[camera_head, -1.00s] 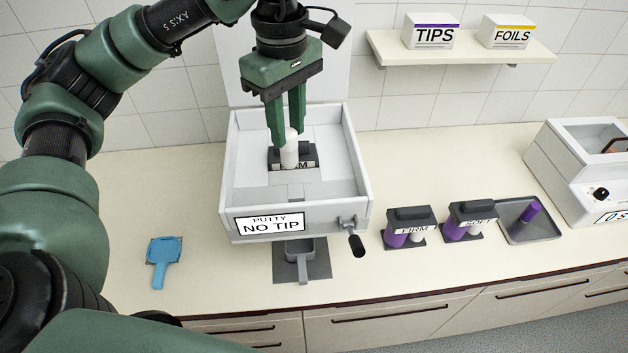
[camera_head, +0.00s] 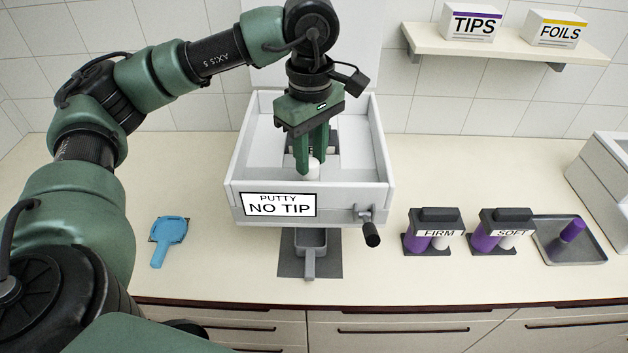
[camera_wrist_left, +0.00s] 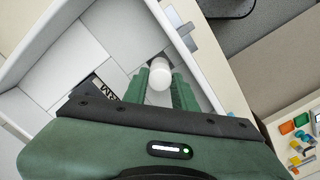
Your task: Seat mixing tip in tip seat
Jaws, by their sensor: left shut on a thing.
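My left gripper (camera_head: 310,160) points down into the open white machine (camera_head: 373,155), whose front label reads "PUTTY NO TIP". It is shut on a white cylinder (camera_head: 314,171) with a rounded end, just behind the front wall. The cylinder also shows between the fingers (camera_wrist_left: 160,92) in the left wrist view. I cannot tell whether this is the mixing tip. A dark cartridge labelled FIRM sits in the machine behind the gripper, mostly hidden; part of it shows in the left wrist view (camera_wrist_left: 105,88). A tip seat cannot be made out. My right gripper is not in view.
A grey scoop-shaped holder (camera_head: 310,243) stands below the machine front, with a crank (camera_head: 370,233) at its right. A blue paddle (camera_head: 169,232) lies left. FIRM (camera_head: 434,232) and SOFT (camera_head: 502,232) cartridges and a tray (camera_head: 588,252) holding a purple cylinder (camera_head: 572,230) stand right.

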